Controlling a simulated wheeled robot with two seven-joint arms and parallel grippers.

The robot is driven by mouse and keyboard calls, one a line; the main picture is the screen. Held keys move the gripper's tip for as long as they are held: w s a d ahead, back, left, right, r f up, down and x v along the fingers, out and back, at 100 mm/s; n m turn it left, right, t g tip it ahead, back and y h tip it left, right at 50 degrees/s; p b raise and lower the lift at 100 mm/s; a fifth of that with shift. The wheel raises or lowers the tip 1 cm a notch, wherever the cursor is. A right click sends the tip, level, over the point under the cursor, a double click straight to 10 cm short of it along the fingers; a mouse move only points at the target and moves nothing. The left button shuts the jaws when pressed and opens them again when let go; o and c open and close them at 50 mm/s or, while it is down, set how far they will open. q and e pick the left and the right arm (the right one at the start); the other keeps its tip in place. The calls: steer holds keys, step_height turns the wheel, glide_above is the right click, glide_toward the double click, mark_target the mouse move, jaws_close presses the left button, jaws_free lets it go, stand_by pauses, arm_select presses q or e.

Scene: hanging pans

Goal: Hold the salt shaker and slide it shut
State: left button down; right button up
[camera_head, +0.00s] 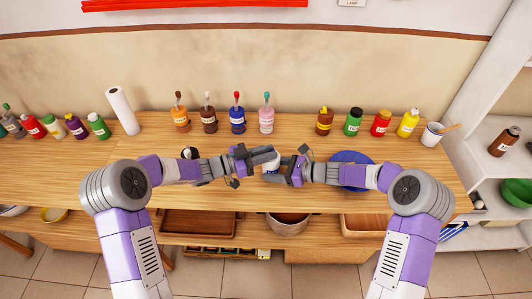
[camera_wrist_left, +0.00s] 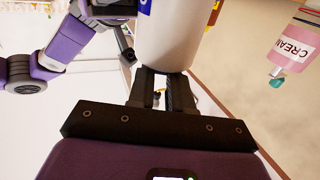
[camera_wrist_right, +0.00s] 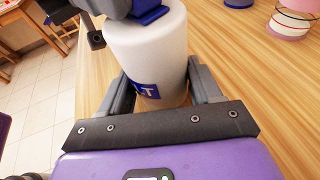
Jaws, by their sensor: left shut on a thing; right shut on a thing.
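The salt shaker (camera_head: 271,165) is a white cylinder between my two grippers, above the table's front part. In the right wrist view the shaker (camera_wrist_right: 150,50) shows a blue label and a blue part at its top. My right gripper (camera_wrist_right: 150,90) is shut on its white body, one finger on each side. My left gripper (camera_head: 264,155) is at the shaker's top end, its fingers close together beside the blue part. The left wrist view shows its fingers (camera_wrist_left: 165,78) against the white shaker (camera_wrist_left: 168,40); their exact grip is hidden.
The wooden table (camera_head: 350,205) has several dispenser bottles (camera_head: 237,120) behind the grippers. A blue plate (camera_head: 350,157) lies partly under my right arm. More bottles (camera_head: 381,123) and a white mug (camera_head: 432,134) stand at the right. A paper roll (camera_head: 122,110) stands at the left.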

arm_select(q)
steer(key=shift+a, duration=0.15)
steer(key=shift+v, duration=1)
steer(key=c, duration=1)
jaws_free()
steer(key=v, duration=1.2)
arm_select(e)
steer(key=o, duration=0.9)
steer(key=shift+c, duration=0.2)
